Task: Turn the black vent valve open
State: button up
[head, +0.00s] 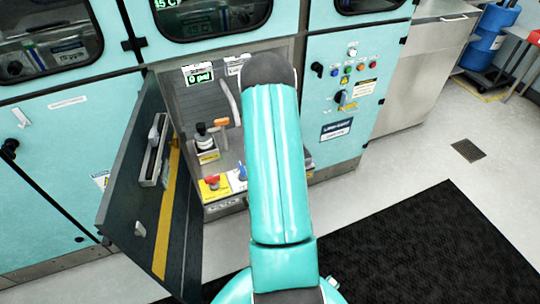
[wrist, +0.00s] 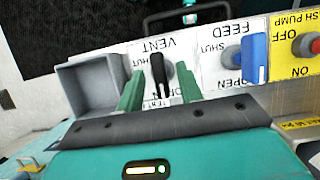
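The black vent valve handle (wrist: 158,70) stands on a white panel marked VENT in the wrist view, where the lettering appears upside down. Its SHUT and OPEN marks are partly covered by the handle and my fingers. My gripper (wrist: 160,78) is open, with one green finger on each side of the handle and a visible gap to each. Whether the fingertips reach past the handle's end is hard to tell. In the head view my arm covers the gripper and the vent valve.
The blue FEED handle (wrist: 254,58) stands close to the right of my right finger. A red pump knob (wrist: 306,44) is farther right. A grey open box (wrist: 95,84) is at left. In the head view, an open dark door (head: 155,225) stands left of the bay.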

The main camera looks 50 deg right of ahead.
jog(key=v, duration=1.3)
jog(key=shift+w+r, duration=0.2)
jog(key=shift+r, duration=0.15)
jog(key=shift+d, duration=0.1)
